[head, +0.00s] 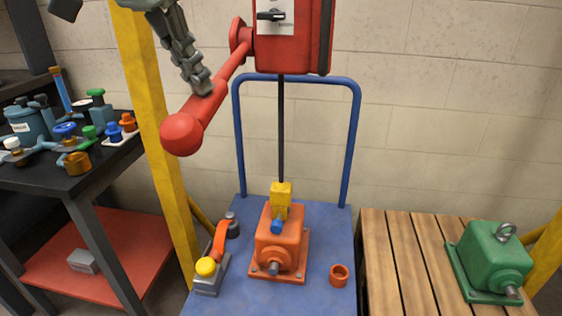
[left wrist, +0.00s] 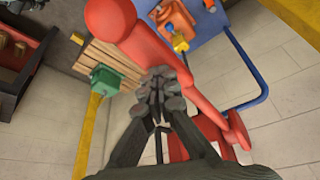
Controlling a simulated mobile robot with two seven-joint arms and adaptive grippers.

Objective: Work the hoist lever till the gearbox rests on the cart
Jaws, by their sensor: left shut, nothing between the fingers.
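The red hoist (head: 283,38) is high at the centre of the head view, and its red lever (head: 222,77) slants down left to a ball knob (head: 181,134). My left gripper (head: 204,86) is shut and empty, its fingertips at the lever's shaft; touching or apart I cannot tell. In the left wrist view the shut fingers (left wrist: 160,92) lie in front of the lever (left wrist: 175,65). The orange gearbox (head: 278,243) is under the yellow hook block (head: 281,200), over the blue cart (head: 325,215); whether it bears on the deck is unclear. My right gripper is not in view.
A yellow post (head: 152,110) stands left of the lever. The cart also carries an orange-handled tool (head: 213,262) and an orange cup (head: 339,275). A green gearbox (head: 492,262) sits on wooden slats (head: 395,255) at right. A cluttered bench (head: 40,178) stands left.

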